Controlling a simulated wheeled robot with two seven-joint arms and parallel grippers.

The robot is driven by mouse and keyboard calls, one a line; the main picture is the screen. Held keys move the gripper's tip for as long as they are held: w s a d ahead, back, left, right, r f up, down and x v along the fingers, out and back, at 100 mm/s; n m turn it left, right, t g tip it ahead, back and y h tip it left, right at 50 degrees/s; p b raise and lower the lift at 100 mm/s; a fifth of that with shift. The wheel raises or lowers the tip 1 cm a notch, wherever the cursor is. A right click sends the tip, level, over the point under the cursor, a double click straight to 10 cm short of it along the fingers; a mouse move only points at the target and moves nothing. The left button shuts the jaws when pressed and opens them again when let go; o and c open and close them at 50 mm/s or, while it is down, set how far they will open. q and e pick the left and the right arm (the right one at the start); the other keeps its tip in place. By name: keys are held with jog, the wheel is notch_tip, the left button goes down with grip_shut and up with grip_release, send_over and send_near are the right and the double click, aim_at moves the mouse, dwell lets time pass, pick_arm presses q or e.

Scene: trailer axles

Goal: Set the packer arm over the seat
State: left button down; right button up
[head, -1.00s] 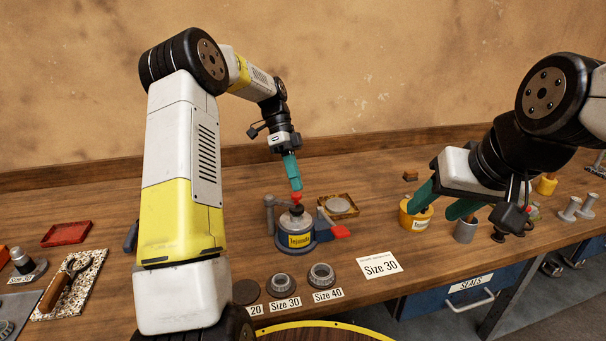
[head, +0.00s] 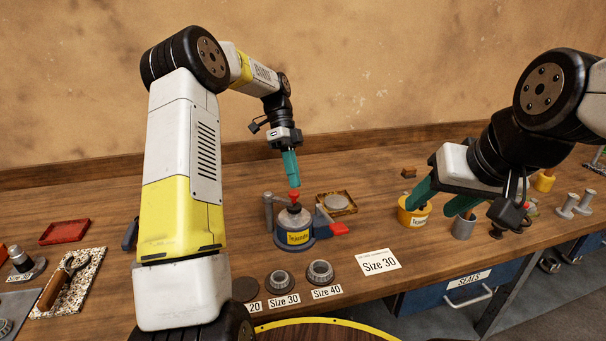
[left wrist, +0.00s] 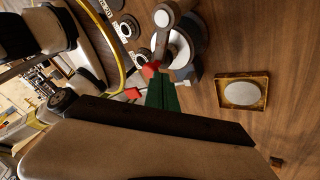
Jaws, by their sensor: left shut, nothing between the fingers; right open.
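The packer (head: 295,237) is a blue-based pot with a grey top and a small label, standing mid-bench. A grey post (head: 268,212) rises at its left side. A red knob (head: 293,195) on a dark stem stands above the pot's top; it also shows in the left wrist view (left wrist: 151,69), near a grey arm (left wrist: 162,42) that reaches over the pale round top. My left gripper (head: 293,184) is shut and empty, its green fingertips just above the red knob. I cannot tell whether they touch. My right gripper (head: 442,203) is open near a yellow pot (head: 413,218).
A red lever (head: 339,229) sticks out at the packer's right. A tray with a pale disc (head: 337,203) lies behind it. Rings marked Size 30 (head: 279,281) and Size 40 (head: 320,272) lie in front. A Size 30 card (head: 379,262) lies at right. A grey cup (head: 463,229) stands by my right gripper.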

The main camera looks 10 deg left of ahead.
pick_arm(q)
jog(key=v, duration=0.7)
jog(key=shift+w+r, duration=0.1)
jog(key=shift+r, duration=0.05)
jog(key=s+d+r+n+t+y, duration=0.2)
jog(key=s+r+n+t, duration=0.4)
jog(key=s+r+n, duration=0.45)
jog(key=s+f+n+t, duration=0.2)
jog(key=s+n+t, duration=0.1)
jog(key=s, duration=0.5)
jog(key=s+f+n+t, duration=0.3)
jog(key=s+n, duration=0.3)
jog(key=s, duration=0.3)
jog(key=shift+a+h, duration=0.3)
jog(key=shift+a, duration=0.05)
